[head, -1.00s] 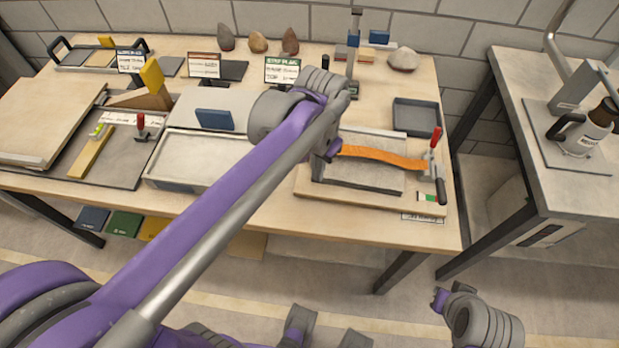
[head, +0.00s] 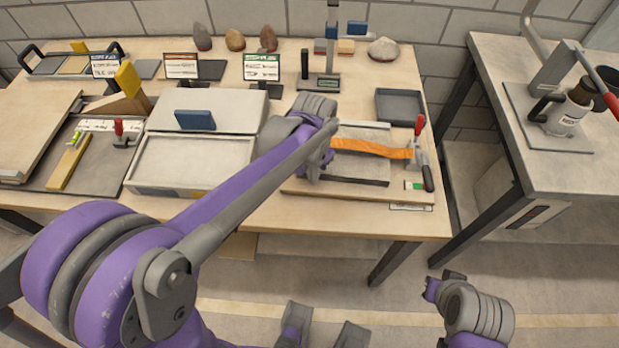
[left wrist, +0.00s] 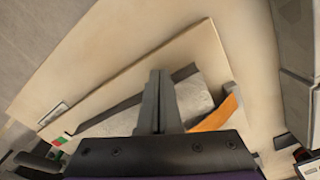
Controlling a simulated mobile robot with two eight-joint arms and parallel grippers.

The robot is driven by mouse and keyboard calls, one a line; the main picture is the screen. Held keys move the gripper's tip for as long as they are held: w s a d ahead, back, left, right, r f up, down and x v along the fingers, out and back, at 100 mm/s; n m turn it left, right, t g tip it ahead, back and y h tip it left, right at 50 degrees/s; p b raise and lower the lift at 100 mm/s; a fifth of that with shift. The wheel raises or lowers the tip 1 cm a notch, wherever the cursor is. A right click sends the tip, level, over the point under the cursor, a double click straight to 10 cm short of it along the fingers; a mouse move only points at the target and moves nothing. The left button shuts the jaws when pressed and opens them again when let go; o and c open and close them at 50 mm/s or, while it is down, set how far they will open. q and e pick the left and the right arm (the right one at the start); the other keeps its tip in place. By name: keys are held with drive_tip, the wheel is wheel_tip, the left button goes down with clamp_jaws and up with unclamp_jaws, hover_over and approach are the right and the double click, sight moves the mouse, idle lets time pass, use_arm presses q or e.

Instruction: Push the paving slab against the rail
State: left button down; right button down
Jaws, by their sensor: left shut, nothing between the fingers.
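The paving slab (head: 352,167) is a grey rough plate on the wooden board (head: 300,189), partly hidden by my left arm. It also shows in the left wrist view (left wrist: 195,103). A dark strip (head: 355,181) runs along its front side. A pale bar (head: 362,125) lies behind it; I cannot tell which of these is the rail, nor whether the slab touches it. My left gripper (head: 312,174) is low at the slab's front left. In the left wrist view its fingers (left wrist: 158,78) are shut and empty, over the strip and slab. My right gripper (head: 432,288) hangs off the table.
An orange strip (head: 370,148) crosses behind the slab toward a red-handled clamp (head: 418,140) at the board's right. A pale tray (head: 190,162) stands to the left, a dark tray (head: 399,106) behind right. A side table (head: 560,165) stands further right.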

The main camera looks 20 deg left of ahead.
use_arm(q)
drive_tip(key=shift+w+d, duration=0.2)
drive_tip(key=shift+w, duration=0.55)
